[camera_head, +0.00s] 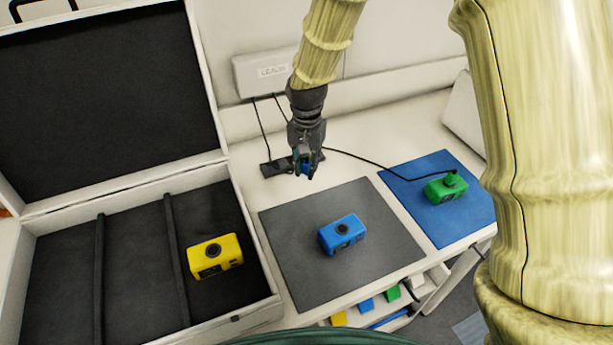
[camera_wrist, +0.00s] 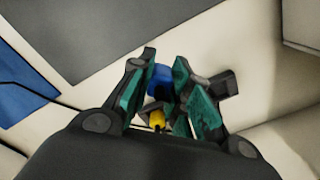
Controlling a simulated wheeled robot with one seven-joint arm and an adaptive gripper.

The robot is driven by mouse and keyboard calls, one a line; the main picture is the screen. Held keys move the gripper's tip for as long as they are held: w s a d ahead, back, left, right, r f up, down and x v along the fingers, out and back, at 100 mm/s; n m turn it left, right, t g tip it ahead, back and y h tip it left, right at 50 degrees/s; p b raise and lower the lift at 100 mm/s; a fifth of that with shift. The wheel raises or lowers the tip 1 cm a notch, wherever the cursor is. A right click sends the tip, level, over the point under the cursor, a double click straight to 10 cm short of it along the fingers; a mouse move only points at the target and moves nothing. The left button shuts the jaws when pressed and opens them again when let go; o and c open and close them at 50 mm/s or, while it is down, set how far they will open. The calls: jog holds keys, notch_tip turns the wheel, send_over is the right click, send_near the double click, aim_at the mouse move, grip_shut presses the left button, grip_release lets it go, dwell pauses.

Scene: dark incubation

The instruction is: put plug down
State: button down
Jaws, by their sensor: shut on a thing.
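My gripper (camera_head: 304,172) hangs above the white bench, behind the grey mat. It is shut on a small blue plug (camera_head: 306,165). In the wrist view the blue plug (camera_wrist: 160,78) sits between the teal fingers (camera_wrist: 167,88), and a small yellow part (camera_wrist: 156,118) shows closer to the palm; I cannot tell what it belongs to. A black power strip (camera_head: 270,168) lies on the bench beside and partly behind my gripper. The blue device (camera_head: 341,235) stands on the grey mat (camera_head: 290,270), apart from my gripper.
A green device (camera_head: 440,190) with a cabled green plug (camera_head: 450,179) stands on the blue mat (camera_head: 465,220). A yellow device (camera_head: 214,257) lies in the open case (camera_head: 228,205) at left. A white box (camera_head: 265,72) is at the wall. The grey mat is clear around the blue device.

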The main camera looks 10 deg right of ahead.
aim_at(306, 187)
jog(key=shift+w+f, duration=0.3)
jog(key=shift+f, duration=0.25)
jog(key=shift+w+f, duration=0.3)
jog(key=shift+f, duration=0.2)
jog(key=shift+s, duration=0.35)
jog(key=shift+s+f+p, duration=0.15)
jog(key=shift+f+p, duration=0.15)
jog(key=shift+f, duration=0.05)
jog(key=f, duration=0.3)
jog(key=shift+w+p, duration=0.3)
jog(key=shift+p, duration=0.1)
jog(key=shift+f, duration=0.15)
jog(key=shift+s, duration=0.15)
